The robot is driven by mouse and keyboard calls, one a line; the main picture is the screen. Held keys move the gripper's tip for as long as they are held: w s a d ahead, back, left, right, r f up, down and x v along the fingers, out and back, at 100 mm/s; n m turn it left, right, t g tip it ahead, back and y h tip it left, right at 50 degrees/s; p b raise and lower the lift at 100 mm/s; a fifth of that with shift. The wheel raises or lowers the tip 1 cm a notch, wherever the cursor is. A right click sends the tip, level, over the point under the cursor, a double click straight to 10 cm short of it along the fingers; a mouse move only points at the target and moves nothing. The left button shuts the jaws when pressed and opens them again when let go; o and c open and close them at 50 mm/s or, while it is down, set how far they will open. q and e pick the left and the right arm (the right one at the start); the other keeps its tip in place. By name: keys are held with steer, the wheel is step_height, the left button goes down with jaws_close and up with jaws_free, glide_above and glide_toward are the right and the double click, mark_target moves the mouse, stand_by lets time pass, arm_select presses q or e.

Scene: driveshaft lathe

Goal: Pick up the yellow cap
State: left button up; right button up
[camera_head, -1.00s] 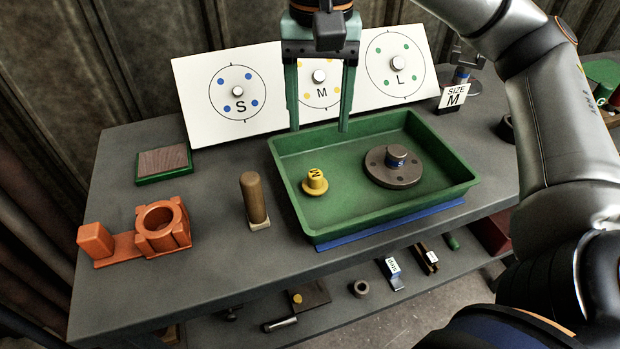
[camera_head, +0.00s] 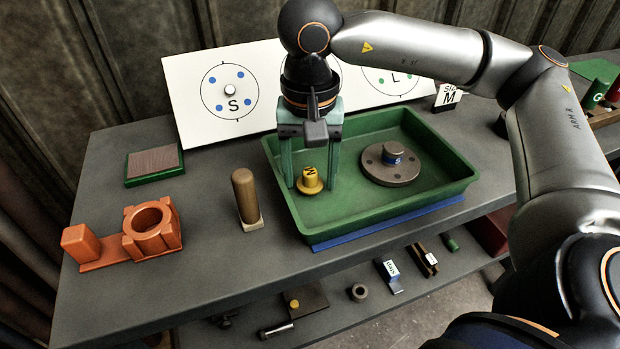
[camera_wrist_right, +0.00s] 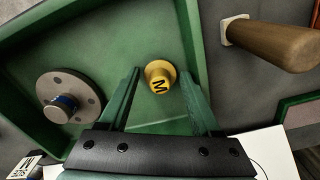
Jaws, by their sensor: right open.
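The yellow cap (camera_head: 310,180), marked M, stands upright on its flange in the left part of the green tray (camera_head: 440,196). It also shows in the right wrist view (camera_wrist_right: 160,76), lying between the fingertips' lines. My right gripper (camera_head: 312,184) points down over the tray, with one green finger on each side of the cap. In the right wrist view the gripper (camera_wrist_right: 160,78) is open, and a gap shows between the cap and both fingers. Whether the fingertips reach the tray floor I cannot tell. My left gripper is in neither view.
A grey flanged disc (camera_head: 390,166) with a blue-banded hub sits in the tray's right part. A wooden peg (camera_head: 246,196) stands left of the tray, with an orange fixture (camera_head: 150,232) farther left. The white board (camera_head: 215,98) stands behind the tray.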

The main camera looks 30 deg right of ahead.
steer(key=c, duration=1)
jaws_close()
steer(key=shift+r, duration=0.2)
